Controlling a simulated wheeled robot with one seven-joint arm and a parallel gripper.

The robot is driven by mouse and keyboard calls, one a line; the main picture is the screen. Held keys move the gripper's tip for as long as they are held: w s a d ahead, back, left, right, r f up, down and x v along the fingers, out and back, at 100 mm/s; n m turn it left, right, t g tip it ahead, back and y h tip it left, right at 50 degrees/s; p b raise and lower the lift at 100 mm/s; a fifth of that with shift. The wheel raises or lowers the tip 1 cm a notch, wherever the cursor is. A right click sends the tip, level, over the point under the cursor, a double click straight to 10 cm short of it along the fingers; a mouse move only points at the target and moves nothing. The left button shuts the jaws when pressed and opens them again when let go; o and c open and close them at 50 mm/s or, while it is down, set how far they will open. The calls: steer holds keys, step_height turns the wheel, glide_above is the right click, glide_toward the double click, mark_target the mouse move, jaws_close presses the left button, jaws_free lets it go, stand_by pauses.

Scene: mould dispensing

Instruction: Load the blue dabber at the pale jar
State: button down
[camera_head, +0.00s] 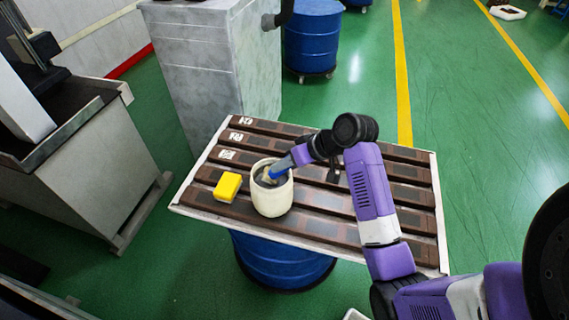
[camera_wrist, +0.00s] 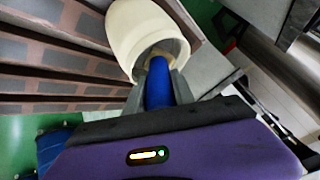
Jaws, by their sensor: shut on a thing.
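The pale jar (camera_head: 272,197) stands upright on the slatted table, and its open mouth shows in the wrist view (camera_wrist: 130,32). My gripper (camera_head: 283,169) is shut on the blue dabber (camera_head: 279,171), whose blue handle fills the space between the fingers in the wrist view (camera_wrist: 158,85). The dabber is tilted, with its tan tip (camera_wrist: 160,54) inside the jar's mouth. Whether the tip touches the jar's contents cannot be told.
A yellow block (camera_head: 228,187) sits just left of the jar. The table (camera_head: 330,228) has brown slats with white marks at its far left, and its right part is clear. A grey cabinet (camera_head: 205,70) stands behind, near a blue drum (camera_head: 313,38).

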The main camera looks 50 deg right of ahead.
steer(key=shift+r+p, duration=1.45)
steer(key=shift+r, duration=1.45)
